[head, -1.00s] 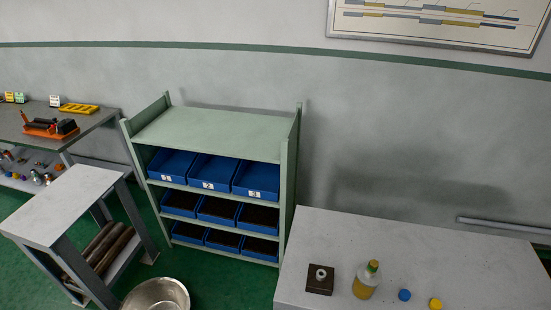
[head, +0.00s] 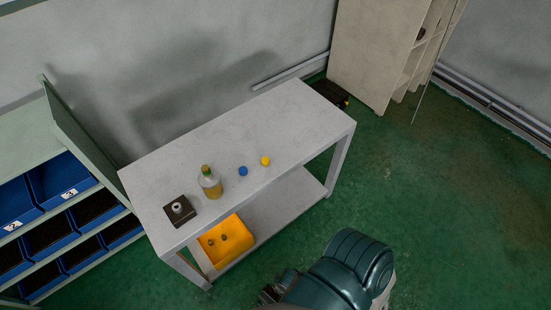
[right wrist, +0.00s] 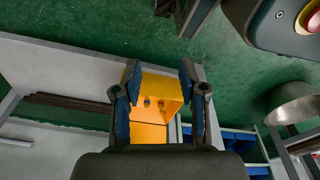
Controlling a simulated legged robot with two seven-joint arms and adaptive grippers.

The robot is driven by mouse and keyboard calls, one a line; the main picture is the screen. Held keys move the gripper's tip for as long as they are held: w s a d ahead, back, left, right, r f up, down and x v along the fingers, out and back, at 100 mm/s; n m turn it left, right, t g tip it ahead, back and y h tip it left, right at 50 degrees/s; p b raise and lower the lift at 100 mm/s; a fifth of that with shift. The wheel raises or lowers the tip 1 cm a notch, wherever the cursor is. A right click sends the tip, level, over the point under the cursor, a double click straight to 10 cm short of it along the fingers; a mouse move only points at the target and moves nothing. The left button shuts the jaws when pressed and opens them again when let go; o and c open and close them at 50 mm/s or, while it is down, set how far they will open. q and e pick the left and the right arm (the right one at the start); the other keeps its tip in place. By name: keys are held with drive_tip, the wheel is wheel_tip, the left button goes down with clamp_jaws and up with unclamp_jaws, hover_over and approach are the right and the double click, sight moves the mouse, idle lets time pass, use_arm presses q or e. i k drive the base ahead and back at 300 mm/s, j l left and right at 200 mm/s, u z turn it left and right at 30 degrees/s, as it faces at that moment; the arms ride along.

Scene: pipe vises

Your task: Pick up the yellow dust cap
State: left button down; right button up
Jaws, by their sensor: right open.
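The yellow dust cap (head: 265,161) sits on the grey table top (head: 290,118) in the head view, to the right of a blue cap (head: 243,171). I cannot make it out in the right wrist view. My right gripper (right wrist: 160,72) is open and empty in the right wrist view, its two dark fingers spread apart. In the head view my right arm comes in at the bottom, and its hand (head: 270,292) is low in front of the table, well apart from the cap. My left gripper is not in view.
A bottle with yellow liquid (head: 210,184) and a dark block with a metal ring (head: 179,209) stand left of the caps. An orange bin (head: 236,222) with small parts sits on the lower shelf. A shelf rack with blue bins (head: 50,185) stands left. Green floor is clear at right.

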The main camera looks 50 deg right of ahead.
sight(264, 160)
drive_tip(key=z, duration=1.45)
